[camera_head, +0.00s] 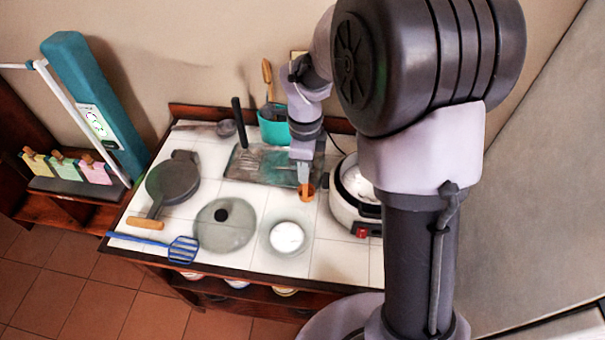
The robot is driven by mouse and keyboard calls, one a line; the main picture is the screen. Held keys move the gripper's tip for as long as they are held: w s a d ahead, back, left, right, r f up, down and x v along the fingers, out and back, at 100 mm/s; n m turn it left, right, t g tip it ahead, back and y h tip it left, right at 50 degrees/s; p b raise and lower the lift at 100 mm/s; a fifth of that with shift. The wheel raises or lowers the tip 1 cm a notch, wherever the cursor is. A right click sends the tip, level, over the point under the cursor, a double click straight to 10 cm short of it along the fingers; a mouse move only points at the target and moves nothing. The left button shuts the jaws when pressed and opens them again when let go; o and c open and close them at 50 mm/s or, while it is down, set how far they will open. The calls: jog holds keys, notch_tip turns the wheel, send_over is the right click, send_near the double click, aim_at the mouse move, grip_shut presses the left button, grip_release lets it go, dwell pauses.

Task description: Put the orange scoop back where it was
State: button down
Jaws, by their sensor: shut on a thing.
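The orange scoop (306,193) is at the tip of my gripper (305,181), which is shut on it. It hangs over the white tiled counter, between the glass lid and the rice cooker (349,213). Whether it touches the counter I cannot tell. The cooker is open, with white contents (360,185), and is partly hidden behind my arm. A bowl of white contents (287,237) stands on the counter in front of the scoop.
A glass lid (226,224), a dark pan (172,181) and a blue slotted spatula (182,248) lie at the left. A teal pot (273,128) holding utensils and a grey-green board (245,165) are at the back. Bare tiles (335,262) show at the front right.

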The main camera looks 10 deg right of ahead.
jog(key=shift+w+f+b, duration=0.15)
jog(key=shift+f+b, duration=0.6)
jog(key=shift+f, duration=1.2)
jog(key=c, duration=1.4)
grip_release()
notch_tip(320, 180, up, 12)
jog(key=p, duration=0.3)
jog(key=shift+p, duration=0.3)
jog(key=s+a+r+n+t+y, duration=0.1)
jog(key=s+r+n+t, duration=0.2)
jog(key=s+n, duration=0.6)
jog(key=s+a+r+n+t+y, duration=0.1)
jog(key=s+r+n+t, duration=0.1)
jog(key=s+r+n, duration=0.5)
jog(key=s+n, duration=0.2)
jog(key=s, duration=0.2)
jog(key=shift+s+a+r+t, duration=0.15)
jog(key=shift+s+a+t, duration=0.15)
jog(key=shift+a+t, duration=0.1)
